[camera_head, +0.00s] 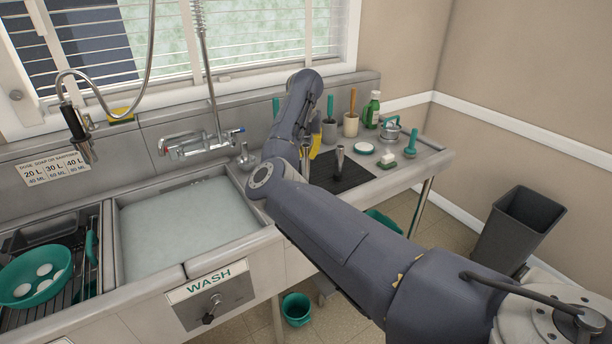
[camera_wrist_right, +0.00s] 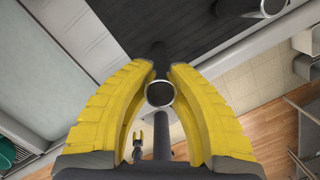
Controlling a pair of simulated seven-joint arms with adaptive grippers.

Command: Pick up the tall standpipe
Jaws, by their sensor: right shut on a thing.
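My right gripper (camera_head: 315,146) is above the drainboard behind my arm. In the right wrist view its yellow fingers (camera_wrist_right: 159,88) close in from both sides on a round-mouthed metal standpipe (camera_wrist_right: 160,93). In the head view this slim silver pipe (camera_head: 305,160) shows beside the yellow fingers, upright or nearly so. I cannot tell whether its foot touches the mat. A second silver pipe (camera_head: 339,160) stands apart on the black mat (camera_head: 352,179). A tiny yellow two-fingered shape in the right wrist view, apparently my left gripper (camera_wrist_right: 137,142), is too small to read.
A brush holder (camera_head: 351,125), green bottle (camera_head: 371,110), small kettle (camera_head: 391,128) and scrub brush (camera_head: 410,145) stand behind and right of the mat. The water-filled wash basin (camera_head: 180,235) is to the left. A dark bin (camera_head: 517,228) stands on the floor.

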